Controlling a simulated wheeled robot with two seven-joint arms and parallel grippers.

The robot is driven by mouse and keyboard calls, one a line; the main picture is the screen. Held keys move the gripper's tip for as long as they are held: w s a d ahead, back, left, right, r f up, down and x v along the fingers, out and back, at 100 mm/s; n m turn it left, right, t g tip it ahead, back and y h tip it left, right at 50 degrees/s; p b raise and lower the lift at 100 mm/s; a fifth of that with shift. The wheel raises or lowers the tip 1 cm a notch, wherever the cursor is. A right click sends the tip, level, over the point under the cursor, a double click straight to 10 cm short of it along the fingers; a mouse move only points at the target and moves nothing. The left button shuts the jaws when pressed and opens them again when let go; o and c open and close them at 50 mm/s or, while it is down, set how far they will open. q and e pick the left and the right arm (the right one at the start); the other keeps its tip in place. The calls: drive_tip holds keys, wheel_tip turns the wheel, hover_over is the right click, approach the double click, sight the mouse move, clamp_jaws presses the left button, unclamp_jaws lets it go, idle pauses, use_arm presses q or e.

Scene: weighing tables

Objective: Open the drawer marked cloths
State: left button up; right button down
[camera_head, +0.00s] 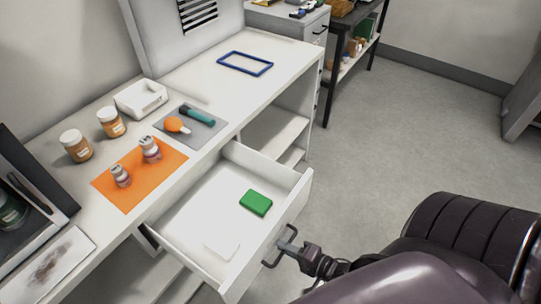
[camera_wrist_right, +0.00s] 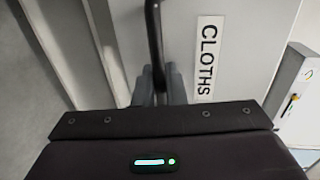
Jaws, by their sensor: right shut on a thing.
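The drawer (camera_head: 180,226) is pulled well out from under the white table. Inside it lie a green block-like cloth (camera_head: 256,203) and a flat white piece (camera_head: 222,247). In the right wrist view the drawer front (camera_wrist_right: 245,50) carries a label (camera_wrist_right: 208,58) reading CLOTHS. My right gripper (camera_head: 289,243) is shut on the dark bar handle (camera_head: 271,258) of this drawer. The handle (camera_wrist_right: 153,35) also runs between the fingers (camera_wrist_right: 160,84) in the right wrist view. My left gripper is not in view.
The floor (camera_head: 400,120) to the right is clear.

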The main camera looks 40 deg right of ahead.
drive_tip(key=shift+f+v, duration=0.2)
drive_tip(key=shift+v, duration=0.95)
drive_tip(key=c, duration=1.7)
unclamp_jaws()
drive_tip(key=shift+s, duration=0.1)
drive_tip(key=v, duration=0.7)
drive_tip(key=shift+s+d+r, duration=0.1)
drive_tip(key=shift+s+d, duration=0.05)
drive_tip(key=shift+s, duration=0.15)
